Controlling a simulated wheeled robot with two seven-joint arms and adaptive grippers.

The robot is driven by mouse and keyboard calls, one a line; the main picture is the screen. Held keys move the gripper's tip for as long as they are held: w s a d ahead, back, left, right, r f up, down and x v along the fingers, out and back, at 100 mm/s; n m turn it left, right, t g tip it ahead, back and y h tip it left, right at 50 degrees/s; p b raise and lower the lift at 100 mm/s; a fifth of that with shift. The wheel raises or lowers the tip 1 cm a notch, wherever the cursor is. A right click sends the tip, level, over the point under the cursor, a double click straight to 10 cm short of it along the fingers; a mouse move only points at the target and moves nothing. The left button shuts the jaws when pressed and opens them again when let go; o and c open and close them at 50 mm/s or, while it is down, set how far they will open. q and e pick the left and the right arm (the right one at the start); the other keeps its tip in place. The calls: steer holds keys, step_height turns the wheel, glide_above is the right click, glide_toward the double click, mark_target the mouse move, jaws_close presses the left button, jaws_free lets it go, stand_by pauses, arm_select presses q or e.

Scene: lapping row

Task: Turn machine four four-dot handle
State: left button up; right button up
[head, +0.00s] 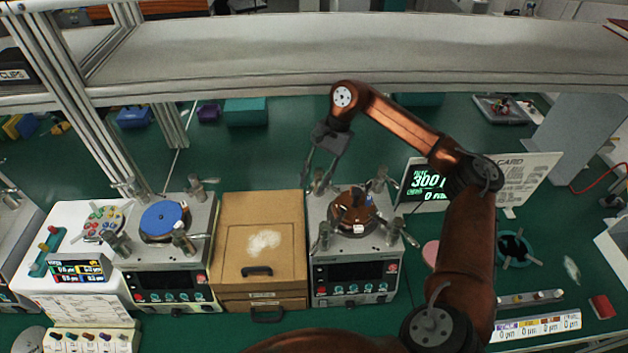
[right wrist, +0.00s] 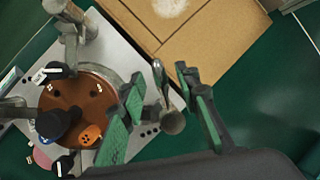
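The machine in the middle (head: 355,292) has a grey top plate (right wrist: 112,48), a round brown disc (head: 350,212) and metal handles around it. My right gripper (head: 320,178) is above its back-left corner, pointing down. In the right wrist view its green-padded fingers (right wrist: 157,80) are apart, one on each side of a metal handle (right wrist: 167,100). No contact with the handle is visible. Small black dots (right wrist: 150,132) show on the plate near this handle; I cannot count them surely. My left gripper is not in view.
A brown wooden box (head: 232,225) stands left of the machine. Another machine with a blue disc (head: 160,218) is further left. A lit display (head: 428,183) stands at the right, behind my right arm. A grey shelf (head: 320,50) spans above the green bench.

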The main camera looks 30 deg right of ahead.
steer(key=v, duration=1.2)
stand_by(0.4)
